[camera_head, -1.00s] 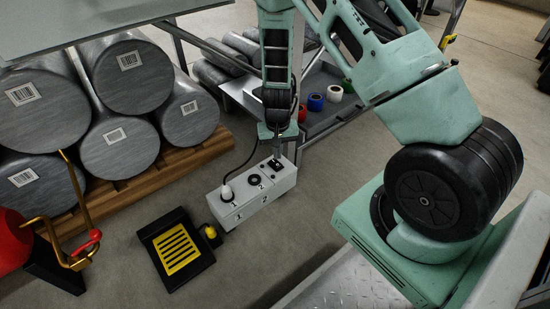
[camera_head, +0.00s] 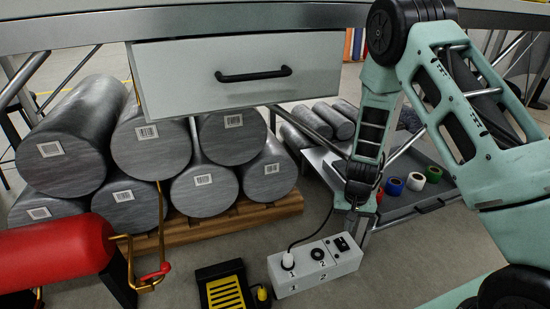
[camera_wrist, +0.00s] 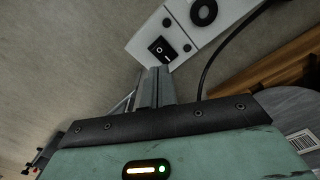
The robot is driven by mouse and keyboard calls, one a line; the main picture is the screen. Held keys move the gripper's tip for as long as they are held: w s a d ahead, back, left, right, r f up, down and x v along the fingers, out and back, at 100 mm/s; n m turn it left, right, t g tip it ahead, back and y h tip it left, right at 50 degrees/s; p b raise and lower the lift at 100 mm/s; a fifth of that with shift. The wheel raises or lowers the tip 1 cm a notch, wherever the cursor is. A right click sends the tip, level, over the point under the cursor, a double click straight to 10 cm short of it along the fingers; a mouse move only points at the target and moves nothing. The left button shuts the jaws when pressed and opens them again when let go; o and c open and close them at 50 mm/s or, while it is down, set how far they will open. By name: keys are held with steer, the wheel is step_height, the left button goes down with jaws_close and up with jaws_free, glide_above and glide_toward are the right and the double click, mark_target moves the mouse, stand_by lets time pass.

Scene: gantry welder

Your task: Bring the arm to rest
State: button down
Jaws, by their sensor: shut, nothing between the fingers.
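My gripper (camera_head: 352,219) hangs pointing down above the right end of a white switch box (camera_head: 315,273) in the head view. The gripper is shut with nothing between its fingers. In the wrist view, the shut fingers (camera_wrist: 157,82) lie over the edge of the box, beside its black rocker switch (camera_wrist: 162,50). I cannot tell whether the fingertips touch the box. My arm is bent, coming down from the upper right. The box has two round sockets marked 1 and 2; a plug sits in socket 1.
A bench with a drawer (camera_head: 218,78) hangs above at the back. Grey cylinders (camera_head: 150,147) lie stacked on a wooden pallet (camera_head: 262,219). A red tank (camera_head: 55,250) is at left, a black-and-yellow pedal (camera_head: 226,292) in front. A shelf holds coloured tape rolls (camera_head: 415,181). Floor right of the box is clear.

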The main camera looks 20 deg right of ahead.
steer(key=s+a+r+n+y+p, duration=0.1)
steer(key=s+a+r+n+p, duration=0.2)
steer(key=a+r, duration=0.7)
steer(key=s+a+r+n+y, duration=0.1)
steer(key=s+a+r+n, duration=0.25)
steer(key=a+r, duration=0.7)
steer(key=s+a+r+n+h+p, duration=0.1)
steer(key=s+a+r+n+p, duration=0.15)
steer(key=s+r, duration=0.55)
steer(key=s+a+r+n+p, duration=0.1)
steer(key=s+r+n, duration=0.35)
steer(key=s, duration=0.55)
step_height(320, 180, up, 38)
steer(key=p, duration=3.7)
steer(key=shift+w+a+r+p, duration=0.15)
steer(key=shift+a+p, duration=0.1)
steer(key=shift+p, duration=0.1)
